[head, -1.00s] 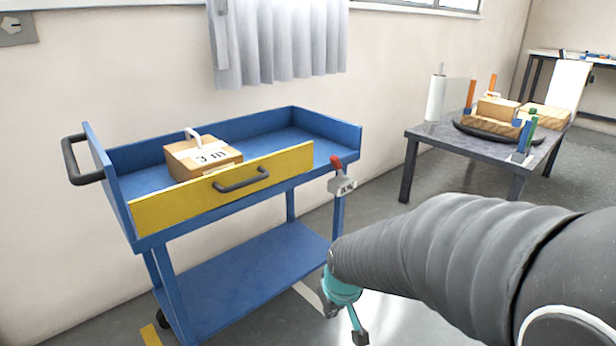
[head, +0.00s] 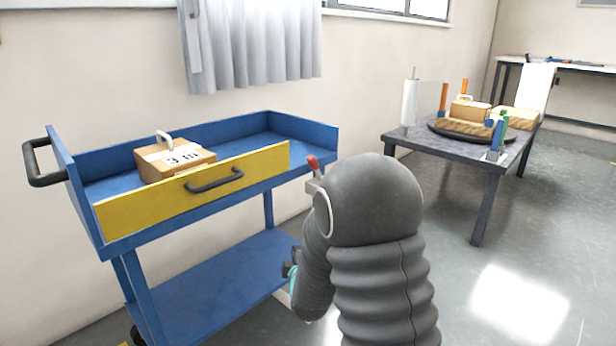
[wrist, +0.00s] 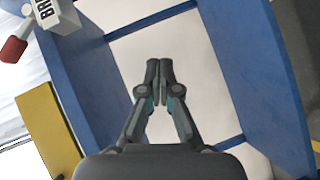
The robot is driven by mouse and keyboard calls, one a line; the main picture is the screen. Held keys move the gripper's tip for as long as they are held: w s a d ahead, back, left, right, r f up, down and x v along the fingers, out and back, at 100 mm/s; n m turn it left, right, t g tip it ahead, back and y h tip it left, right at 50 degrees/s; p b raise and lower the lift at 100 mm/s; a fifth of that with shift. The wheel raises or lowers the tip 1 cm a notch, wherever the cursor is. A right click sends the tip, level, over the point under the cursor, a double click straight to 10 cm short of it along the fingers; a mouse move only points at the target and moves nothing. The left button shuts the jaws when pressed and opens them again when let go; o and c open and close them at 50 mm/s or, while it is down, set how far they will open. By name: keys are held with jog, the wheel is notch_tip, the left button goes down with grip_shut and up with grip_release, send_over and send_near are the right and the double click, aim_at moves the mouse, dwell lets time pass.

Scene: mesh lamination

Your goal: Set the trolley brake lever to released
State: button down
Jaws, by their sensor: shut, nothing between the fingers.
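The blue trolley (head: 205,282) stands at the left of the head view, with a yellow front panel (head: 150,205). The brake lever's red knob (head: 313,162) sticks up at the trolley's right front corner; my arm hides most of its mount there. In the wrist view the red knob (wrist: 13,49) is at the upper left, beside the white brake-labelled block (wrist: 54,14). My gripper (wrist: 159,76) is shut and empty, apart from the lever. In the head view my gripper (head: 290,270) is low by the trolley's right end, partly hidden by my arm.
A box marked "3 m" (head: 172,158) lies in the trolley's top tray. A wall runs behind the trolley. The floor (head: 540,250) at the right is clear.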

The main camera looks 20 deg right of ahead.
notch_tip(320, 180, up, 13)
jog(key=d+n+t+h, duration=0.1)
jog(key=n+t+h, duration=0.1)
jog(key=n+t, duration=0.4)
jog(key=shift+s+d+n, duration=0.2)
jog(key=shift+s+n, duration=0.05)
jog(key=shift+n, duration=0.15)
jog(key=s+d+r+p+x, duration=0.1)
jog(key=d+x, duration=0.1)
jog(key=x, duration=1)
jog(key=shift+w+d+r, duration=0.35)
jog(key=shift+w, duration=0.05)
jog(key=shift+a+r, duration=0.1)
